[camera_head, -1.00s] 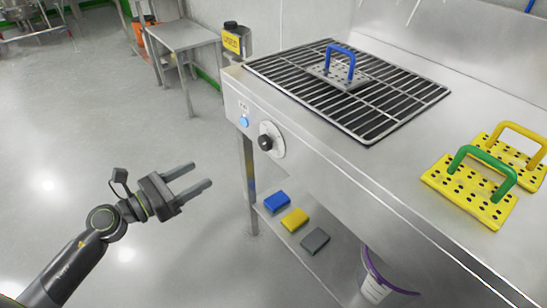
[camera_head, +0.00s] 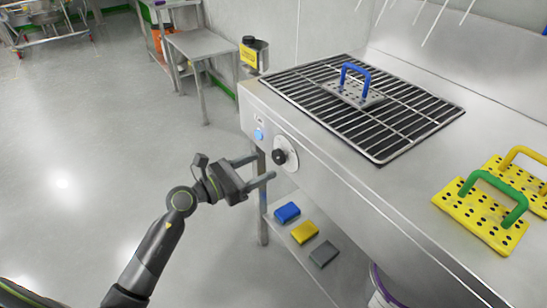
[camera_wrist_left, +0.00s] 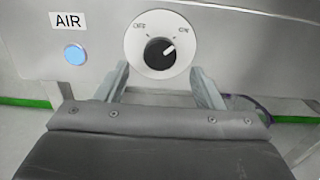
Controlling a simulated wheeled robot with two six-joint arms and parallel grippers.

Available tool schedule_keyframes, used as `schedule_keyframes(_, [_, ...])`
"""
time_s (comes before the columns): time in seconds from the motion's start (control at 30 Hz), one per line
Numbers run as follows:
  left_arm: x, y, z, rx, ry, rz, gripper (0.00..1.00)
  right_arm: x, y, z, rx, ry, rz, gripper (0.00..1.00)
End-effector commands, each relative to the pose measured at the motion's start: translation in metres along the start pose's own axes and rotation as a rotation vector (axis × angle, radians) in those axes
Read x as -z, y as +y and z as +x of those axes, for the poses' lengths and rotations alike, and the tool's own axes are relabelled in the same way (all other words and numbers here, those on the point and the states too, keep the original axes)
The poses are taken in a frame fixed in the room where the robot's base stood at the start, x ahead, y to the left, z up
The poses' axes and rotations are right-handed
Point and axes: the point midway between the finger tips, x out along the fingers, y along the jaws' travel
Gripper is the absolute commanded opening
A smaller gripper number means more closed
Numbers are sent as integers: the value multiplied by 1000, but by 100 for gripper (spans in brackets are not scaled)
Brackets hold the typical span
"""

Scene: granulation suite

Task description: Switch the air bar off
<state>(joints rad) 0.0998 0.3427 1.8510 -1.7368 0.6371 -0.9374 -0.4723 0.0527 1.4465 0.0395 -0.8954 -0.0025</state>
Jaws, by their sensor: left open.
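The air bar's control is a black knob (camera_head: 279,156) on a white round dial (camera_head: 291,150) on the front panel of the steel bench. In the left wrist view the knob (camera_wrist_left: 158,53) has its white pointer turned up and right, towards the label on the dial's right side. A blue lit button (camera_wrist_left: 75,54) sits left of it under an "AIR" label (camera_wrist_left: 68,19); the button also shows in the head view (camera_head: 259,135). My left gripper (camera_head: 265,168) is open and empty just in front of the dial, its fingers apart and below the knob, not gripping it.
A black grille (camera_head: 365,105) with a blue-handled plate (camera_head: 352,90) lies on the bench top (camera_head: 400,185). Perforated yellow plates (camera_head: 482,215) lie at right. Blue, yellow and grey blocks rest on the lower shelf (camera_head: 310,262).

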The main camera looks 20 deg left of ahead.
Motion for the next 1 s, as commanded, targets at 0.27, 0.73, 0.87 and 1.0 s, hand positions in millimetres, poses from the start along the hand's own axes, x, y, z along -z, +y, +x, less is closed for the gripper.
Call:
schedule_keyframes(0.27, [0, 0, 43, 0, -1, 0, 61, -1, 1, 2, -2, 1, -2, 36])
schedule_keyframes(0.73, [0, 0, 51, 0, 0, 1, 55, -1, 1, 3, -2, 1, -2, 36])
schedule_keyframes(0.87, [0, 0, 51, 0, 0, 1, 38, -1, 1, 3, -2, 1, -2, 36])
schedule_keyframes(1.0, [0, 0, 51, 0, 0, 1, 19, -1, 1, 3, -2, 1, -2, 36])
